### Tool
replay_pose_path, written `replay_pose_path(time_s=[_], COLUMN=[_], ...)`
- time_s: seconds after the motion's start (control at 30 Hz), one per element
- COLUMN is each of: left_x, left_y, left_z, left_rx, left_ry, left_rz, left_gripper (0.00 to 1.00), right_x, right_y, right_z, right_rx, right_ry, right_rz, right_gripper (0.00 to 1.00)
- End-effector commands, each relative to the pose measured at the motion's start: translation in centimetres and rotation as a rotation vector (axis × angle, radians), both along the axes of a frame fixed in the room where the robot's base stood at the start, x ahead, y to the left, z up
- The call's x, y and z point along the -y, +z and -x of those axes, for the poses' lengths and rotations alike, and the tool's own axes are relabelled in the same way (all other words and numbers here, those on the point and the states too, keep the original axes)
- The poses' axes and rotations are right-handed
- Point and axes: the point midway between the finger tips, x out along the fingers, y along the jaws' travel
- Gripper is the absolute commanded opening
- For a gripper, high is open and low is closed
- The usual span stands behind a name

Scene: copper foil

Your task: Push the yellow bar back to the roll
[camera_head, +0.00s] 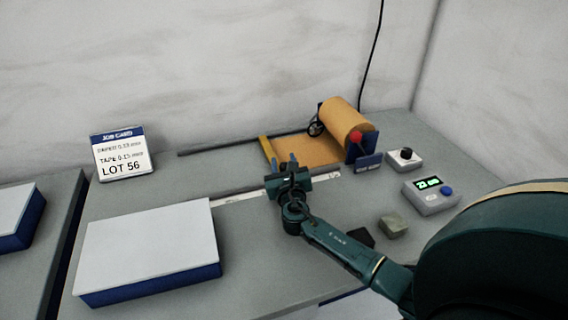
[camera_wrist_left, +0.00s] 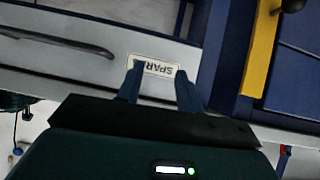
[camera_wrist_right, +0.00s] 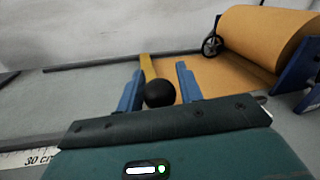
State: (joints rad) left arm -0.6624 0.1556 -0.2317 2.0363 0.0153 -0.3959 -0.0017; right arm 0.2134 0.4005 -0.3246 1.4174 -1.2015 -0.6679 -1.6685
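The yellow bar (camera_head: 266,150) lies across the left end of the copper foil sheet (camera_head: 305,151). The sheet runs right to the foil roll (camera_head: 346,118), which also shows in the right wrist view (camera_wrist_right: 262,38). My right gripper (camera_head: 288,162) is open just in front of the bar. In the right wrist view, the bar (camera_wrist_right: 148,68) ends near a round black knob (camera_wrist_right: 160,93), seen between the open fingers (camera_wrist_right: 158,80); contact is unclear. My left gripper (camera_wrist_left: 160,80) is open and empty, facing a drawer front labelled SPARES (camera_wrist_left: 153,66). It is outside the head view.
A dark rail (camera_head: 215,148) runs behind the sheet. A red knob (camera_head: 356,137) stands by the roll. A display box (camera_head: 432,197), a black-knobbed box (camera_head: 404,159) and a grey block (camera_head: 393,226) lie right. A white-topped blue box (camera_head: 150,240) stands front left.

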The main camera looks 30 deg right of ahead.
Motion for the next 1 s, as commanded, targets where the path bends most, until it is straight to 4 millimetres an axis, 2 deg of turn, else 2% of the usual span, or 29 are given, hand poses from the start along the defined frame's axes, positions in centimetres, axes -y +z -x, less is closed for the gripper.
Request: replay_pose_path(time_s=[0.03,0.43,0.67,0.77,0.87,1.0], left_x=[0.0,0.1,0.1,0.0,0.0,-0.1], left_y=[0.0,0.0,-0.1,-0.1,-0.1,-0.2], left_z=[0.0,0.0,0.1,0.1,0.1,0.1], left_rx=[0.000,-0.001,-0.004,-0.004,-0.005,-0.006], left_ry=[0.001,0.003,0.002,0.003,0.004,0.005], left_rz=[0.001,0.004,0.002,0.002,0.001,-0.001], left_gripper=[0.36,0.36,0.36,0.36,0.36,0.36], right_x=[0.0,0.0,0.1,0.7,2.1,5.2], right_y=[0.0,0.0,0.0,0.0,0.0,0.0], right_z=[0.0,0.0,0.1,0.2,0.5,1.3], right_rx=[0.000,0.000,0.000,-0.001,-0.001,-0.003], right_ry=[0.000,0.000,0.000,-0.001,-0.001,-0.002], right_rz=[0.000,0.000,0.001,0.002,0.006,0.007], right_gripper=[0.32,0.00,0.00,0.00,0.00,0.00])
